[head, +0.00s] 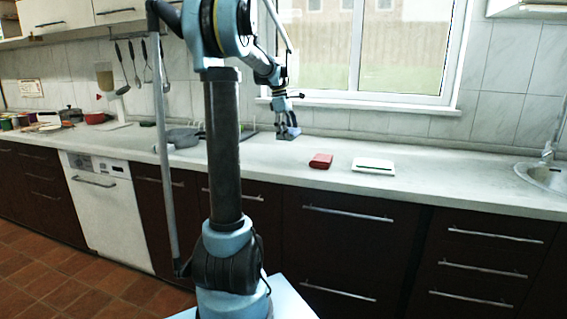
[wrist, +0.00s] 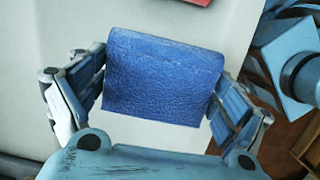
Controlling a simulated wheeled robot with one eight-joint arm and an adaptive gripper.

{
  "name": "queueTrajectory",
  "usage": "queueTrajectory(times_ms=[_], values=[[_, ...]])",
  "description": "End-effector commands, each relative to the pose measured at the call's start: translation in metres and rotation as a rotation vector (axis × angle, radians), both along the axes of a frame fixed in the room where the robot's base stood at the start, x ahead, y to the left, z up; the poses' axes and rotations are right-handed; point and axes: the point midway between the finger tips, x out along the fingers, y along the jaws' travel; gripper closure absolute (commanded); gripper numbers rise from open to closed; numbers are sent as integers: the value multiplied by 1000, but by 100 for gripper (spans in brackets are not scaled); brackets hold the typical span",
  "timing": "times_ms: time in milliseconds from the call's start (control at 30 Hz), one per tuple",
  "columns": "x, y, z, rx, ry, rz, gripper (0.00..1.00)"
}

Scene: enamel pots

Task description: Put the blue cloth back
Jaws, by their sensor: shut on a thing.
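The blue cloth (wrist: 162,78) is a folded, textured square that fills the space between the fingers of my gripper (wrist: 155,96) in the wrist view. The gripper is shut on it, with one finger at each side edge. In the head view my gripper (head: 288,133) hangs above the counter near the window, left of a red folded cloth. There the blue cloth is too small to tell clearly from the blue fingers. The gap between cloth and counter is hard to judge.
The red folded cloth (head: 320,160) lies on the counter (head: 445,183), also at the wrist view's top edge (wrist: 188,2). A white flat item with a dark stripe (head: 373,166) lies right of it. A dark pan (head: 184,137) stands left. A sink (head: 545,175) is far right.

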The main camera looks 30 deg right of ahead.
Motion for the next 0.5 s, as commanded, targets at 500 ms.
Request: queueTrajectory(times_ms=[500], values=[[3,4,-35,0,0,7,63]])
